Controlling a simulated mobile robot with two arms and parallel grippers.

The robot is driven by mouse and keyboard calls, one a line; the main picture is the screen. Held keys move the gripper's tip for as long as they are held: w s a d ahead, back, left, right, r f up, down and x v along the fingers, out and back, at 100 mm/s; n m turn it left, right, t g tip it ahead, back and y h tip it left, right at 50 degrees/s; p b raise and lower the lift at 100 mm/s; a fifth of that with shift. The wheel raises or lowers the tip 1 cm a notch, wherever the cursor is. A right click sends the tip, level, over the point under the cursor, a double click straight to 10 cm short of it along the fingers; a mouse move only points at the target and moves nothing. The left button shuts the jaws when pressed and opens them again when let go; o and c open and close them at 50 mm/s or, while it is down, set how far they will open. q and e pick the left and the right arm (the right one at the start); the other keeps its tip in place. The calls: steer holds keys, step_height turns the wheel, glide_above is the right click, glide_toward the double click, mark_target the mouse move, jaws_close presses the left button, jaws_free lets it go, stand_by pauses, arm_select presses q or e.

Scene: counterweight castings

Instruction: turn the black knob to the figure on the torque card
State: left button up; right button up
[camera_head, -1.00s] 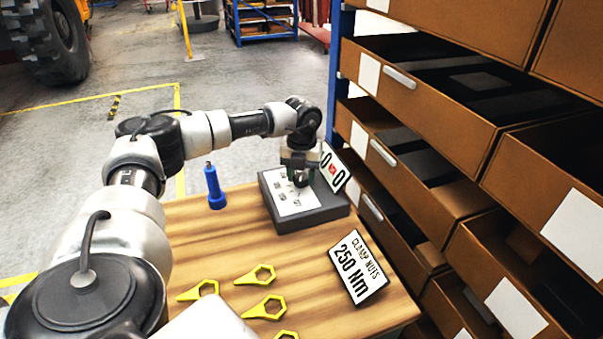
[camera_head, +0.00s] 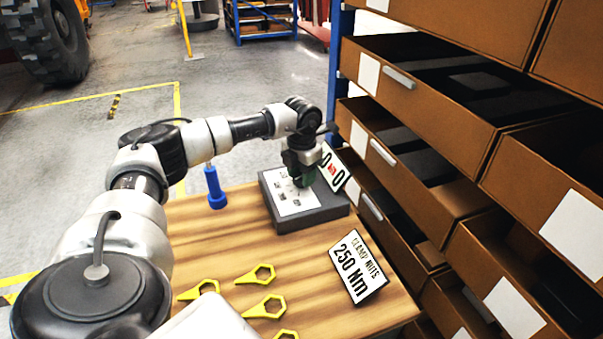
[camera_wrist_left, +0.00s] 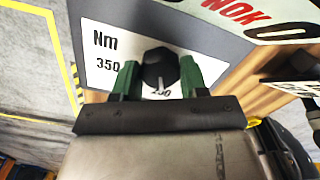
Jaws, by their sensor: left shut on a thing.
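The black knob (camera_wrist_left: 161,66) sits on the white dial face (camera_wrist_left: 112,40) of a dark grey box (camera_head: 330,212). My left gripper (camera_head: 303,181) is over the box, its green fingers closed on the two sides of the knob in the wrist view. A white pointer line on the knob faces the bottom of that picture, towards a figure partly hidden by the knob and gripper; I cannot read it surely. "Nm" and "350" show left of the knob. The torque card (camera_head: 358,268) reads "CLAMP NUTS 250 Nm". My right gripper is not in view.
A counter-like sign (camera_head: 334,168) with red "NOK" stands behind the box. A blue tool (camera_head: 215,188) stands on the wooden table (camera_head: 215,250). Several yellow wrench-shaped pieces (camera_head: 263,307) lie in front. Open brown drawers (camera_head: 440,110) close off the right side.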

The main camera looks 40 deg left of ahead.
arm_select(q)
steer(key=shift+r+m, duration=0.1)
steer(key=shift+m, duration=0.3)
steer(key=o, duration=0.9)
step_height(320, 180, up, 11)
steer(key=shift+f+b, duration=0.15)
steer(key=shift+b, duration=0.55)
